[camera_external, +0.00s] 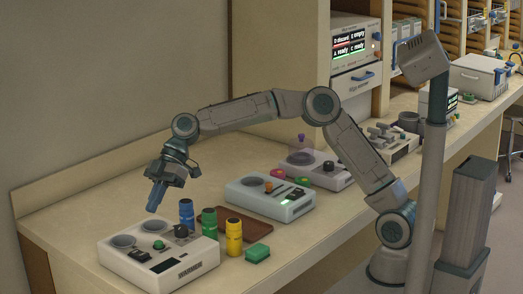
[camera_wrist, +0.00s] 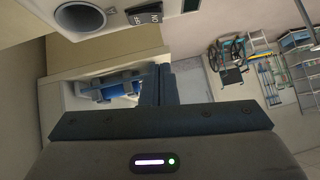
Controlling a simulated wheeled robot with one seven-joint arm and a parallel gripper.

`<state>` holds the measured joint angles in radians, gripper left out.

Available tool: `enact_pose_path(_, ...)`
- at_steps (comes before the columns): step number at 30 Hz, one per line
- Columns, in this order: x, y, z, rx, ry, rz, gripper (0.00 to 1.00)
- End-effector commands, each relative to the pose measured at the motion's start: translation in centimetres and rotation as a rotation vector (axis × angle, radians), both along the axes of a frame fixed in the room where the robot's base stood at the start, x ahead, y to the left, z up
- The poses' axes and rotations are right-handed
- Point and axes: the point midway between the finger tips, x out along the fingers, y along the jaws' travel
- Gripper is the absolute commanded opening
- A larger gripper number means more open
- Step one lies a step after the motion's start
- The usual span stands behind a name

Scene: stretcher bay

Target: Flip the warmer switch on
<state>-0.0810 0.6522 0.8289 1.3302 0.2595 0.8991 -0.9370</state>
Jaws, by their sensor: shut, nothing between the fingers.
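The warmer (camera_external: 180,272) is a white box at the near left end of the bench, with WARMER on its front. Its top has two round wells, a green button, a black knob and a dark display. A small black switch (camera_external: 139,255) sits near its left front edge; its position is too small to read. In the wrist view, the white casing (camera_wrist: 110,30) shows at the top with a round well and a dark ON/OFF label (camera_wrist: 145,18). My gripper (camera_external: 152,209) is shut and empty, pointing down above the warmer's back, apart from it. Its fingers also show in the wrist view (camera_wrist: 158,84).
Blue (camera_external: 186,213), green (camera_external: 209,222) and yellow (camera_external: 234,237) bottles stand right of the warmer, near a brown tray (camera_external: 247,232). A green block (camera_external: 257,252) lies near the bench edge. A pale device (camera_external: 270,200) stands farther right. The bench behind the warmer is clear.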

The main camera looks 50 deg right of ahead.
Motion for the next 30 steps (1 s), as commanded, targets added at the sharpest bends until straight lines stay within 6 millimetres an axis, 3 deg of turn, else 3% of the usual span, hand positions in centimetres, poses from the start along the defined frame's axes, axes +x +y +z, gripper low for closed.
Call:
enact_pose_path(10,-1.0,5.2,-5.2,-0.002,0.004,0.004,0.00)
enact_pose_path(18,-1.3,4.9,-8.4,-0.001,0.002,0.001,0.00)
enact_pose_path(30,-1.4,4.9,-8.8,0.000,0.000,0.000,0.00)
